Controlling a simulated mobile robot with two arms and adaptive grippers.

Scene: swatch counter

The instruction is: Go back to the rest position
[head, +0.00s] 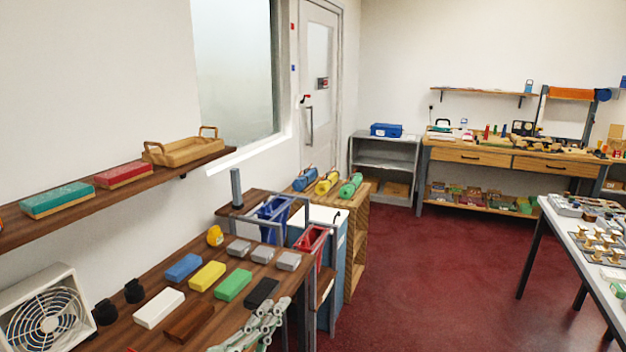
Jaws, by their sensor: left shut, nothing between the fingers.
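My left gripper (268,317) shows at the bottom edge, in pale grey-green, over the front right corner of the dark wooden counter (142,337). Its fingers are shut with nothing between them. The black block (261,293) and the green block (233,286) lie just beyond it on the counter. Most of the left arm is out of the picture. My right gripper is not in view.
The counter also holds a yellow block (207,276), a blue block (183,267), a white block (158,308), a brown block (189,322) and a fan (48,318). A wall shelf (95,203) runs above. Red floor (430,275) is open to the right.

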